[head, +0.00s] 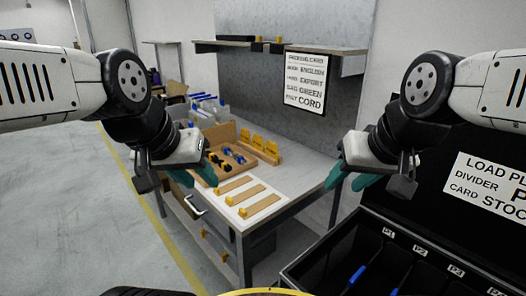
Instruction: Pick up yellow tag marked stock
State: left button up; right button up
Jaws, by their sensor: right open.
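Three yellow tags stand in a row in a wooden tray on the workbench, a left one (244,136), a middle one (257,142) and a right one (271,149). Their print is too small to read, so I cannot tell which is marked stock. My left gripper (195,177) hangs over the bench's left edge, left of the tags, with its teal fingers seemingly apart and nothing seen between them. My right gripper (352,180) is open and empty, to the right of the tags near the bench's right edge.
The tray (219,135) also holds small black and blue parts. Wooden strips with yellow ends lie on a white board (262,207) at the bench's front. A black case (330,262) with labelled slots stands at lower right. A list sign (306,82) hangs behind.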

aim_at(272, 150)
jog(key=k+l+z, duration=0.55)
jog(key=k+z, duration=0.15)
jog(key=k+l+z, duration=0.35)
jog(key=k+j, duration=0.1)
jog(key=j, duration=0.4)
jog(key=j+z, duration=0.3)
jog(key=j, duration=2.25)
jog(key=i+j, duration=0.15)
jog(key=j, duration=0.25)
jog(key=i+j+z, duration=0.1)
jog(key=j, duration=0.3)
jog(key=i+j, duration=0.2)
jog(key=j, duration=0.2)
jog(key=i+j+z, duration=0.1)
jog(key=i+j, duration=0.35)
jog(key=i, duration=0.15)
